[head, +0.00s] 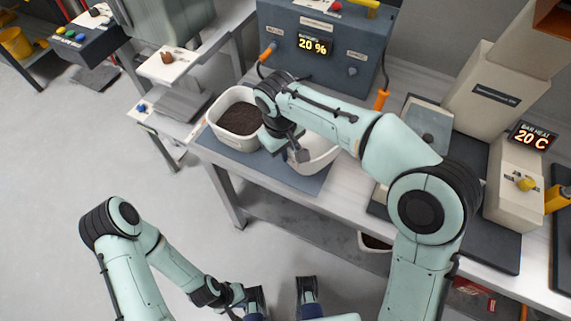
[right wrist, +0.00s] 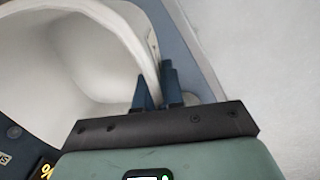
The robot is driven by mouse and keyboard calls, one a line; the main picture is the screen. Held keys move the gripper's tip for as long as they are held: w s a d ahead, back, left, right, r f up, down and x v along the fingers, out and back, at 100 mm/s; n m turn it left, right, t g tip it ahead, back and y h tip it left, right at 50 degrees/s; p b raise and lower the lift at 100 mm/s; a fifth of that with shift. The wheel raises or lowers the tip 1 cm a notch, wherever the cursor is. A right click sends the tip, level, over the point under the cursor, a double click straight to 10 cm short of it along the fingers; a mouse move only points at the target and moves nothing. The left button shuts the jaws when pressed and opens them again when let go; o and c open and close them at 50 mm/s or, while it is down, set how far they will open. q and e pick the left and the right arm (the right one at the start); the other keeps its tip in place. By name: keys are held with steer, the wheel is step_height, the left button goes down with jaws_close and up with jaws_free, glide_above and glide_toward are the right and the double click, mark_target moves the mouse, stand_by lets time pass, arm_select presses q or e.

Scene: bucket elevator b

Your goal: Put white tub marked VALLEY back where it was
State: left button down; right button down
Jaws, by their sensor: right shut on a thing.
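A white tub (head: 316,151) sits at the right end of the blue-grey mat, partly hidden by my right arm. My right gripper (head: 297,150) is shut on its rim. In the right wrist view the blue fingers (right wrist: 158,92) pinch the wall of this white tub (right wrist: 95,45), and its visible inside looks empty. No VALLEY mark is readable here. A second white tub (head: 238,119), filled with dark soil-like material, stands just to the left on the mat.
The bench mat (head: 262,164) lies before a dark control box (head: 317,45) reading 20 %. Cables with orange handles (head: 382,99) hang close to my right arm. A beige machine (head: 490,95) stands at right. Another tub (head: 374,243) is below the bench.

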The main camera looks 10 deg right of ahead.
steer(key=shift+f+b, duration=0.35)
steer(key=shift+f, duration=2.6)
steer(key=c, duration=1.7)
jaws_free()
steer(key=shift+f, duration=0.2)
steer(key=o, duration=0.4)
steer(key=shift+o, duration=0.2)
steer(key=shift+r, duration=0.1)
step_height(320, 180, up, 12)
steer(key=p, duration=0.2)
steer(key=shift+s+a, duration=0.3)
steer(key=shift+a, duration=0.15)
